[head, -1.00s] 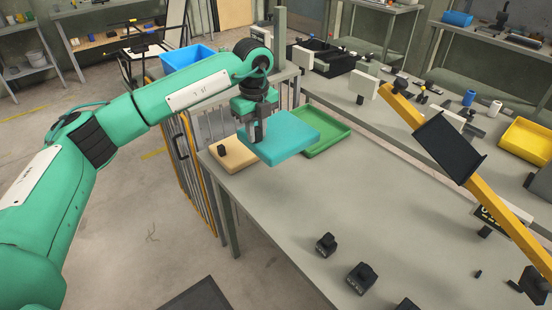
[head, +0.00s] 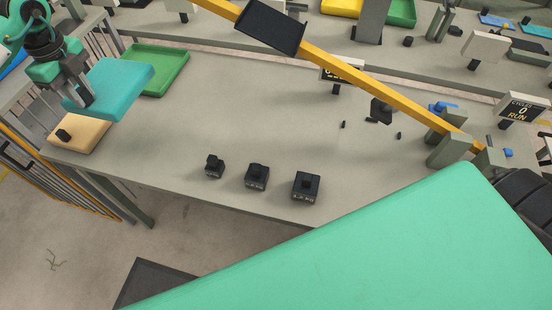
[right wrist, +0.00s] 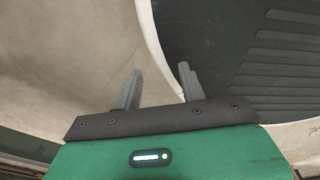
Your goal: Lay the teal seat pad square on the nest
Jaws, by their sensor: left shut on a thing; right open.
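The teal seat pad (head: 122,88) hangs from my left gripper (head: 84,98) at the upper left of the head view. The gripper is shut on the pad's left edge. The pad appears held above the bench, overlapping the view of a green tray and a tan block. My right gripper (right wrist: 158,88) shows in the right wrist view, its two grey fingers apart with nothing between them. I cannot tell for certain which thing is the nest; a dark rectangular plate (head: 269,27) sits on a sloping yellow beam.
The green tray (head: 172,72) and the tan block (head: 92,134) with a black knob stand at the bench's left end. Three black blocks (head: 256,176) line the front edge. The yellow beam (head: 375,88) slopes down rightward. The grey bench (head: 220,125) is clear mid-left.

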